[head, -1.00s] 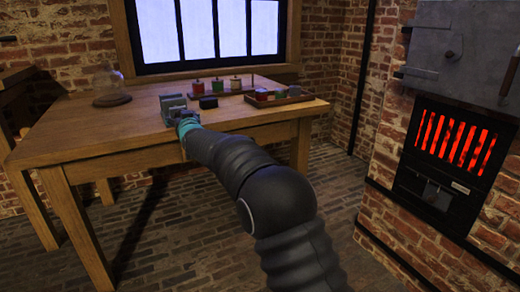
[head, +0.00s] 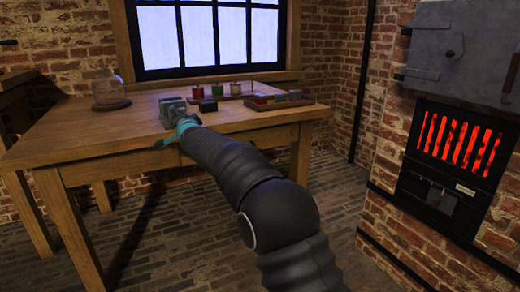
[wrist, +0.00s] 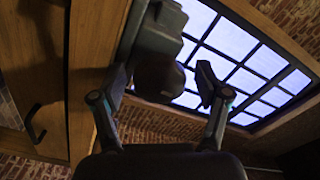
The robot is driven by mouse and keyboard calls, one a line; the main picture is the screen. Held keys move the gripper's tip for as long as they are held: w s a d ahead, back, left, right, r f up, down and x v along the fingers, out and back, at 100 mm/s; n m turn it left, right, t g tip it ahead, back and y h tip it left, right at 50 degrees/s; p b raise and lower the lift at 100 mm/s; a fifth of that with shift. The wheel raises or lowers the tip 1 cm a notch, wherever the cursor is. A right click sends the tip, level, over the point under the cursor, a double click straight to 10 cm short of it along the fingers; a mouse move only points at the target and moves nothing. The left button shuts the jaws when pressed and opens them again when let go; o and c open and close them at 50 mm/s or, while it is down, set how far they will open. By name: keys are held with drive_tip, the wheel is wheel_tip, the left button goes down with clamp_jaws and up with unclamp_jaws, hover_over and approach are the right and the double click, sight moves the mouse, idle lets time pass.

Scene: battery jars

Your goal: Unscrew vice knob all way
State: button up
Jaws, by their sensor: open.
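The grey vice (head: 171,104) stands at the front edge of the wooden table, its lower part partly hidden by my gripper in the head view. My gripper (head: 172,132) is at the vice's near side, with a teal finger spread out to the left. In the wrist view the dark vice body (wrist: 164,28) rises above a rounded dark knob (wrist: 158,76). My open gripper (wrist: 151,86) has one finger on each side of the knob, with visible gaps. I cannot tell how far the knob is screwed in.
The wooden table (head: 90,135) also bears a glass dome (head: 107,90) at the left, a small black block (head: 208,105), several coloured jars (head: 235,88) and a tray (head: 280,104) at the right. A furnace with glowing bars (head: 460,140) stands at the far right.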

drive_tip(key=m+b, duration=0.1)
drive_tip(key=m, duration=0.4)
drive_tip(key=shift+f, duration=0.1)
drive_tip(key=m, duration=1.1)
drive_tip(key=shift+r+p, duration=0.2)
drive_tip(key=shift+p, duration=0.1)
drive_tip(key=m+p, duration=0.2)
drive_tip(key=m, duration=0.2)
drive_tip(key=shift+m+p, duration=0.3)
drive_tip(key=b+v, duration=0.4)
drive_tip(key=v, duration=1)
drive_tip(key=s+d+n+g+h+p, duration=0.1)
drive_tip(key=s+d+n, duration=0.3)
drive_tip(key=d, duration=0.6)
drive_tip(key=s+d+n+g+h+p, duration=0.2)
drive_tip(key=s+d+n, duration=0.3)
drive_tip(key=d, duration=0.5)
drive_tip(key=shift+d+r+n+h+p, duration=0.2)
drive_tip(key=shift+d+n+h+p, duration=0.25)
drive_tip(key=shift+n+h, duration=0.4)
drive_tip(key=shift+a, duration=0.1)
